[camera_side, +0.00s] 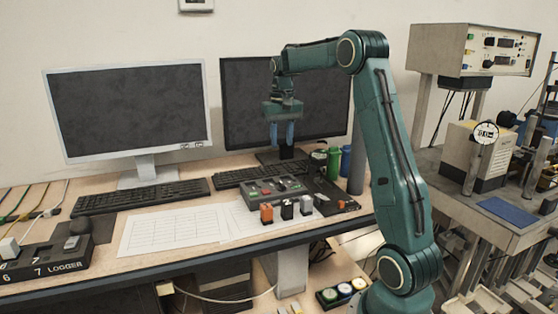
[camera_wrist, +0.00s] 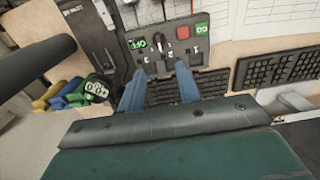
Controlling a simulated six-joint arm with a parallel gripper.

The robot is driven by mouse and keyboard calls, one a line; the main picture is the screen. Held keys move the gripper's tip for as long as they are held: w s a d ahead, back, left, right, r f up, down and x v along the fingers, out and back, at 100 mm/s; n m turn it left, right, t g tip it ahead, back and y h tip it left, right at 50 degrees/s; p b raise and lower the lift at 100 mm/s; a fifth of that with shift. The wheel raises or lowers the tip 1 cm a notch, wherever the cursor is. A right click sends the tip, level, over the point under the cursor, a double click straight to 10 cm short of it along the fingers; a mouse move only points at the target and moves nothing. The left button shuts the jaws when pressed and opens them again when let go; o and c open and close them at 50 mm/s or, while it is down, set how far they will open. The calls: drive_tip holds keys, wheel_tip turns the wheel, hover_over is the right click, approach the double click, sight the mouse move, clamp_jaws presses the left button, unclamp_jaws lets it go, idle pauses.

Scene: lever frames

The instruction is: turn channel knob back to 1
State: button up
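The control panel (camera_side: 277,189) is a grey box on the desk with a red button, green labels and small dark controls. In the wrist view the panel (camera_wrist: 155,62) shows at the top, with a red button (camera_wrist: 183,32) and white numerals. A small dark control sits among the numerals; I cannot tell for sure that it is the channel knob or where it points. My gripper (camera_side: 282,133) hangs above and behind the panel, its blue fingers pointing down. In the wrist view my gripper (camera_wrist: 160,70) has its fingers apart with nothing between them, clear of the panel.
Orange (camera_side: 267,213), black and white upright pieces stand in front of the panel. A keyboard (camera_side: 262,172) lies behind it, below the right monitor (camera_side: 240,100). Green and blue bottles (camera_side: 334,162) stand to the right. Paper sheets (camera_side: 172,230) cover the desk to the left.

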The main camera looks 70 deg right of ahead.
sight(282, 183)
drive_tip(key=shift+d+f, duration=0.1)
drive_tip(key=shift+d, duration=0.1)
drive_tip(key=shift+f, duration=0.1)
wheel_tip(282, 183, down, 14)
drive_tip(key=shift+r, duration=0.2)
idle(0.6)
clamp_jaws()
